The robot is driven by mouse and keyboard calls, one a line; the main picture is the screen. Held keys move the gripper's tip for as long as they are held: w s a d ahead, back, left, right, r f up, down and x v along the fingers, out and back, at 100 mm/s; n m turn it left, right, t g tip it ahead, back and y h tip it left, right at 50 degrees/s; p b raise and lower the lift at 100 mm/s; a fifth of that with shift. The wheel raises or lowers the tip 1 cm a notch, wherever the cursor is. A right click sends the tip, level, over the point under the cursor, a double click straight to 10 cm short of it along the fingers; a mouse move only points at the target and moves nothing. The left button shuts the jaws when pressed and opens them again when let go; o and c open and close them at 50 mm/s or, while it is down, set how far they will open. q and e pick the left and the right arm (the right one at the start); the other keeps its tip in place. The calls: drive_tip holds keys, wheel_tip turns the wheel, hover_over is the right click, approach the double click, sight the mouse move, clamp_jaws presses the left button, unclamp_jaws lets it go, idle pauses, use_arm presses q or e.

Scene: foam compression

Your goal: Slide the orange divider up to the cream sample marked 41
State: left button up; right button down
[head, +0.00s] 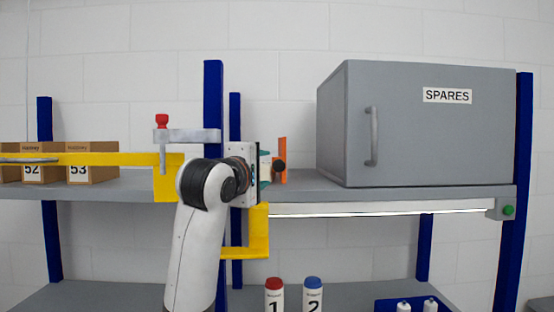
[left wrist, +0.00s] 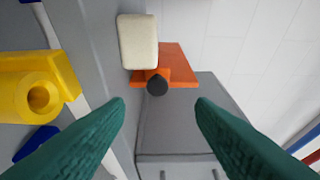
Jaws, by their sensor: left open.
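The orange divider (head: 283,148) stands upright on the upper shelf with a black knob (head: 279,167) facing me. In the left wrist view the orange divider (left wrist: 178,62) shows behind its black knob (left wrist: 157,85). The cream sample (left wrist: 138,42) lies against or very near the divider there; I cannot tell if they touch, and no number is visible. In the head view my arm hides the sample. My left gripper (head: 266,168) is open at the divider. Its teal fingers (left wrist: 160,106) are spread wide, with the knob ahead between them and nothing held. My right gripper is out of view.
A grey SPARES cabinet (head: 425,130) stands on the shelf right of the divider. A yellow frame (head: 258,235) is by the shelf edge, under my gripper. Boxes 52 (head: 34,172) and 53 (head: 84,174) sit at left. Bottles (head: 274,298) stand on the lower shelf.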

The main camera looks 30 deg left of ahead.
sight(278, 167)
use_arm(q)
drive_tip(key=w+p, duration=0.1)
drive_tip(key=w, duration=0.1)
drive_tip(key=w+p, duration=0.1)
drive_tip(key=w, duration=0.1)
drive_tip(key=w+a+p, duration=0.1)
drive_tip(key=w, duration=0.2)
drive_tip(key=w+p, duration=0.1)
drive_tip(key=w, duration=0.1)
drive_tip(key=shift+a+f, duration=0.1)
drive_tip(key=shift+a, duration=0.15)
drive_tip(key=shift+w+f, duration=0.1)
drive_tip(key=shift+c, duration=1.3)
clamp_jaws()
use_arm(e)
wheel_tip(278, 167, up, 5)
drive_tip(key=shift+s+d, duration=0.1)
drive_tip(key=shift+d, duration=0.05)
